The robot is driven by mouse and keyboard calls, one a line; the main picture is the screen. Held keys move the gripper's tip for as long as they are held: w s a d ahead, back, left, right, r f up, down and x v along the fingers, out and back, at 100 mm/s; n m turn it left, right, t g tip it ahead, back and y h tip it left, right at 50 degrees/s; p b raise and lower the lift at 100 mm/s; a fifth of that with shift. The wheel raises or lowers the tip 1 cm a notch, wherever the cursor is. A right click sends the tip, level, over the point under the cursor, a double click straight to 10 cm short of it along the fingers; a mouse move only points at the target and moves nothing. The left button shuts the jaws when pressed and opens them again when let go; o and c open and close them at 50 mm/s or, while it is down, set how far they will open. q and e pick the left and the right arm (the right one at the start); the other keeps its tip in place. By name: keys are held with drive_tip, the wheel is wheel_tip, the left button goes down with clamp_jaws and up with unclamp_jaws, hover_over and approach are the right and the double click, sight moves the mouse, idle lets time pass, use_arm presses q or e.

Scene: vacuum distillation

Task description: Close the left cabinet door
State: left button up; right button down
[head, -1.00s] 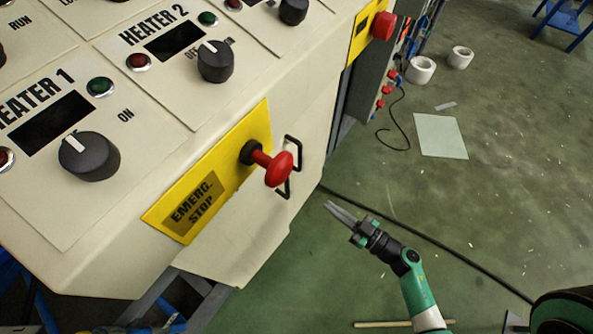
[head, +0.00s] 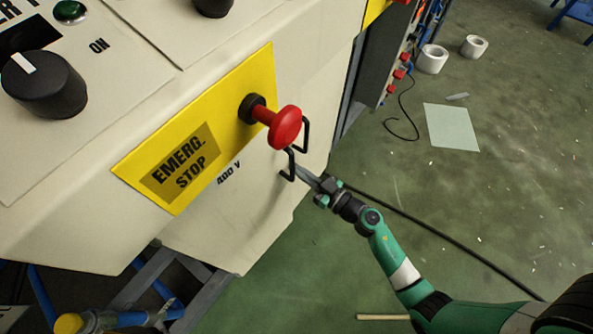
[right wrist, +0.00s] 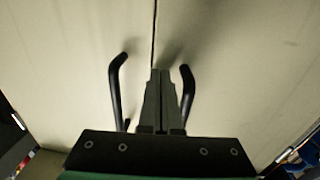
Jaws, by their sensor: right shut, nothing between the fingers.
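The left cabinet door (head: 235,225) is the cream panel marked "400 V" under the emergency-stop plate, with a black handle (head: 288,166). The right door (head: 318,85) is beside it, with its own black handle (head: 306,136). In the right wrist view, the left door (right wrist: 70,45) and right door (right wrist: 235,50) meet at a thin dark seam and look about level. My right gripper (head: 299,169) is shut and empty, close to the doors. In that wrist view its fingers (right wrist: 160,75) lie between the two handles; contact cannot be told. My left gripper is out of view.
A red emergency-stop button (head: 285,127) sticks out just above the handles. A black cable (head: 440,240) runs across the green floor below my right arm. White rolls (head: 432,59) and a pale sheet (head: 450,127) lie on the floor beyond. The floor at right is mostly clear.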

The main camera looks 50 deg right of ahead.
drive_tip(key=shift+w, duration=0.4)
drive_tip(key=w+n+y, duration=0.1)
drive_tip(key=y, duration=0.1)
drive_tip(key=w+n+y+p, duration=0.1)
drive_tip(key=y, duration=0.1)
drive_tip(key=shift+w+n+g, duration=0.3)
drive_tip(key=shift+w, duration=0.1)
drive_tip(key=shift+p, duration=0.3)
